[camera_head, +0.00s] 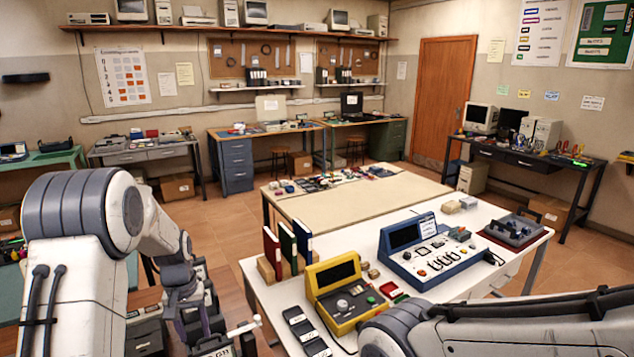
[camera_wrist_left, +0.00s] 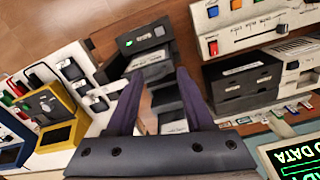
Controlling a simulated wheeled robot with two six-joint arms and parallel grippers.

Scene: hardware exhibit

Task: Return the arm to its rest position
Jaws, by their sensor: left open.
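My left arm (camera_head: 85,230) comes in from the left, bent at the elbow, with its forearm pointing down. My left gripper (camera_head: 203,322) hangs low at the left, over or beside a wooden surface with dark devices. In the left wrist view its two purple fingers (camera_wrist_left: 160,95) are spread apart with nothing between them. Dark box-like devices (camera_wrist_left: 150,62) lie beyond the fingers; their distance is unclear. My right arm (camera_head: 490,325) crosses the lower right corner, and its gripper is out of view.
A white table (camera_head: 350,245) right of my left gripper holds a yellow device (camera_head: 338,290), a blue console (camera_head: 430,250) and upright binders (camera_head: 287,248). A black drawer unit (camera_wrist_left: 245,85) and a control panel (camera_wrist_left: 255,25) stand near the left gripper. Open floor (camera_head: 225,230) lies behind.

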